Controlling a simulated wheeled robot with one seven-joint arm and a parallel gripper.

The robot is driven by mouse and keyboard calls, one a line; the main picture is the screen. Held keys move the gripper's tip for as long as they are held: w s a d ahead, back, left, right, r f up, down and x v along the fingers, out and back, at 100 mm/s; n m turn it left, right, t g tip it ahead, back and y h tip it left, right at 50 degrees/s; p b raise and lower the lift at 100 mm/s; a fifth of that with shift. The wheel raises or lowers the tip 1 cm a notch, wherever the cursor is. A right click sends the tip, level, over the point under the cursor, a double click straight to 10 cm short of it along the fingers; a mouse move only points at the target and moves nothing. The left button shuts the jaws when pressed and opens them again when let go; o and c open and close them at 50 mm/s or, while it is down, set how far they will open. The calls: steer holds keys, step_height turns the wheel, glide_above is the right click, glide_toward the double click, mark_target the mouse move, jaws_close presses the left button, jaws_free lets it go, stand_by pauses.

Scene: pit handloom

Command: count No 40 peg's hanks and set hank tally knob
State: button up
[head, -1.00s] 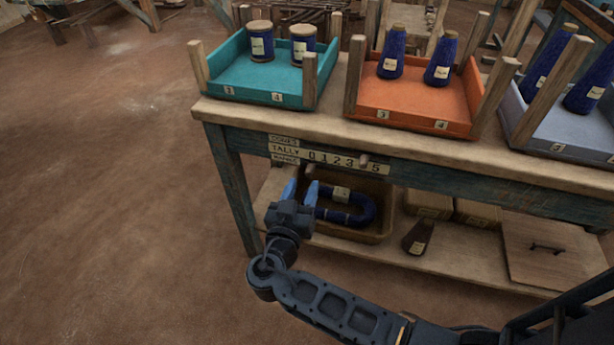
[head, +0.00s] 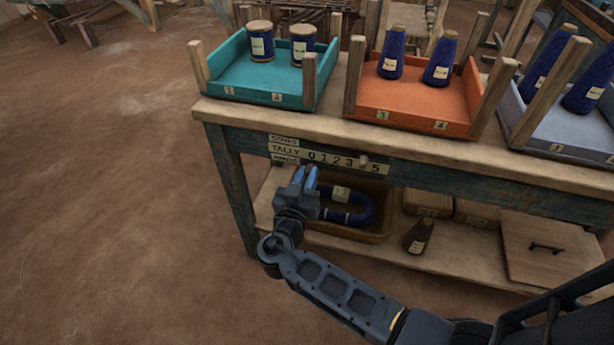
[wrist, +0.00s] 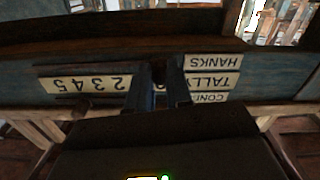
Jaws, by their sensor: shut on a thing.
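The tally board (head: 322,159) runs along the bench's front edge, with CONES, TALLY and HANKS labels and a row of numbers. In the wrist view the tally board (wrist: 75,84) appears upside down. My gripper (head: 304,170) is at the HANKS side, below the low numbers. In the wrist view my gripper (wrist: 162,78) is shut on the dark hank tally knob (wrist: 158,72), mostly hidden between the fingers, around 0 or 1. The cones knob (head: 364,158) stands near 4 on the upper side; it also shows in the wrist view (wrist: 78,108). No peg of hanks is recognisable.
Teal (head: 240,82), orange (head: 400,108) and grey (head: 565,140) trays with posts and blue spools or cones stand on the bench top. Open floor lies left.

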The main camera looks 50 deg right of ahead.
mark_target(324, 167)
jaws_close()
steer(key=shift+s, duration=0.1)
steer(key=shift+s+d+f+b, duration=0.1)
steer(key=shift+s+d+b, duration=0.15)
steer(key=shift+s, duration=0.25)
steer(key=shift+s+d+f+b, duration=0.1)
steer(key=shift+s+b, duration=0.15)
steer(key=shift+s, duration=0.2)
steer(key=shift+s+d+r, duration=0.15)
steer(key=shift+s+r, duration=0.05)
steer(key=shift+s, duration=0.2)
steer(key=o, duration=0.6)
jaws_free()
steer(key=shift+b+v, duration=0.35)
steer(key=shift+v, duration=3.6)
